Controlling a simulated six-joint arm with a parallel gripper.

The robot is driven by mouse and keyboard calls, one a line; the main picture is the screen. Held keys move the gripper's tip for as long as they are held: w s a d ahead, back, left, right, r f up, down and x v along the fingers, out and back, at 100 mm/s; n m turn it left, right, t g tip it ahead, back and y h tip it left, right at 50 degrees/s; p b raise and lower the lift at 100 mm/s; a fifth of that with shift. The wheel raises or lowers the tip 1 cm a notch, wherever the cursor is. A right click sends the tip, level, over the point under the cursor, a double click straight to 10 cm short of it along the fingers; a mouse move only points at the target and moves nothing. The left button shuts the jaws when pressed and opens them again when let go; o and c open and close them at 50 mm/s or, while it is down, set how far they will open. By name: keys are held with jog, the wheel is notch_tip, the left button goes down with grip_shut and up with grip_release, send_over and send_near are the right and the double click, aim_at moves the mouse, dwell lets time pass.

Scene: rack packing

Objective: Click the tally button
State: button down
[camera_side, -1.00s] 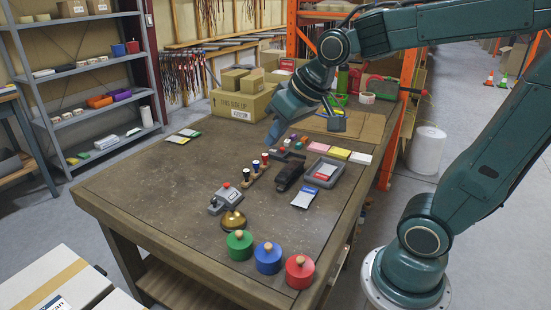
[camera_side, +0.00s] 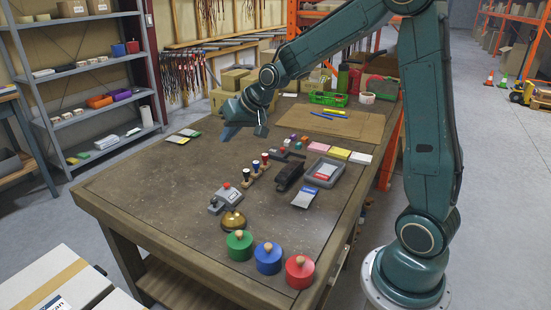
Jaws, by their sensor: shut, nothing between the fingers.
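A small grey device with a red button on top (camera_side: 226,186), which looks like the tally counter, sits on the workbench left of centre, behind a brass bell (camera_side: 233,221). My gripper (camera_side: 229,134) is above the back of the bench, apart from the device and farther back. Its fingers point down and to the left. They are shut and hold nothing. Nothing hides the device.
Green (camera_side: 239,246), blue (camera_side: 268,262) and red (camera_side: 299,273) lidded pots line the front edge. A black stapler-like object (camera_side: 289,177) lies to the right. The bench's left side is mostly clear.

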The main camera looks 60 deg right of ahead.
aim_at(227, 186)
jog(key=w+d+f+m+t, duration=0.1)
jog(key=w+d+f+m, duration=0.2)
jog(key=w+d+f, duration=0.5)
jog(key=shift+w+d+f, duration=0.25)
jog(key=shift+w+f, duration=0.05)
jog(key=shift+f, duration=1.45)
jog(key=shift+f, duration=0.1)
jog(key=shift+f, duration=4.25)
jog(key=shift+f, duration=1)
jog(key=shift+r, duration=0.95)
